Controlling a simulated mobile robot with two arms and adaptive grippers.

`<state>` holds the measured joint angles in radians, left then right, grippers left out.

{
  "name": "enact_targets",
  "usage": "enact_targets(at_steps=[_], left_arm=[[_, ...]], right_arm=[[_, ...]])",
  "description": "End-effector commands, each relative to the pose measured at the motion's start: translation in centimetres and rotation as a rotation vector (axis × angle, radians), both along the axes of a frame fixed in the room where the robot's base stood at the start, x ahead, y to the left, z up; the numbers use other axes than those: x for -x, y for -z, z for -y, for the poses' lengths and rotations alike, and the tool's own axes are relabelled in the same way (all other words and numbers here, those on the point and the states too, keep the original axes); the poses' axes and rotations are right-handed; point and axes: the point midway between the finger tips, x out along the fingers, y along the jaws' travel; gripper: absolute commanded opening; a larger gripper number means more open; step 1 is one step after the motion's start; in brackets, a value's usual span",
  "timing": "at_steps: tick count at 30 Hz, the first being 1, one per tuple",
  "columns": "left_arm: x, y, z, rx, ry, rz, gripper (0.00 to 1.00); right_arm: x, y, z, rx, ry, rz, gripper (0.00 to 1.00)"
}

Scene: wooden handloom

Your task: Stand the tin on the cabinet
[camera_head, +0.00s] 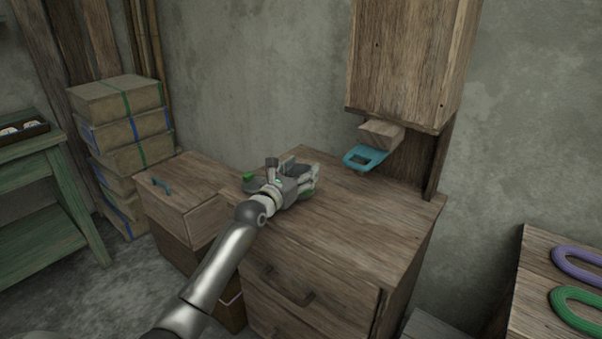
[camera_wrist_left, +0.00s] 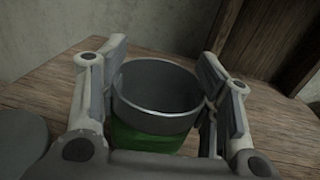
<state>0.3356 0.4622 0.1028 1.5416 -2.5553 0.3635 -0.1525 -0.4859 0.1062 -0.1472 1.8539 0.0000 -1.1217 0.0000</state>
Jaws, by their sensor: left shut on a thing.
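My left gripper (camera_head: 298,178) is over the top of the wooden cabinet (camera_head: 365,222), near its back left part. It is shut on the tin, which the wrist view shows upright between the two fingers. The tin (camera_wrist_left: 155,140) has a green body and a grey, open rim. In the head view the gripper hides most of the tin. I cannot tell whether its base touches the cabinet top, which also shows in the wrist view (camera_wrist_left: 285,130). My right gripper is not in view.
A wall cupboard (camera_head: 405,60) hangs above the back right, with a wooden block (camera_head: 381,134) and a teal piece (camera_head: 364,158) below it. A small green object (camera_head: 249,177) is left of the gripper. Stacked boxes (camera_head: 118,112) stand left. The cabinet's front right top is clear.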

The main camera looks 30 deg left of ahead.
Motion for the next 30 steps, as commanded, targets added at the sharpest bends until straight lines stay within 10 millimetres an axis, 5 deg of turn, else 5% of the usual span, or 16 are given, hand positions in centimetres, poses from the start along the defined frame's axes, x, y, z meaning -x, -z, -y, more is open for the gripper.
enact_targets(at_steps=[8, 9, 14, 30], left_arm=[[0.0, 0.1, 0.0, 0.0, 0.0, 0.001, 0.34], [0.0, 0.1, 0.0, -0.001, 0.0, 0.0, 0.59], [0.0, 0.1, 0.0, -0.001, 0.0, 0.0, 0.79], [1.3, 0.0, 0.1, 0.001, 0.0, 0.0, 0.79]], right_arm=[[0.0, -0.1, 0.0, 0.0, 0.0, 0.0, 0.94], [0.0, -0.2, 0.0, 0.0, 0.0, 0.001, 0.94], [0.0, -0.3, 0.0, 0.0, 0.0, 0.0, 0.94], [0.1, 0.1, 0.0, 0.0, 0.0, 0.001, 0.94]])
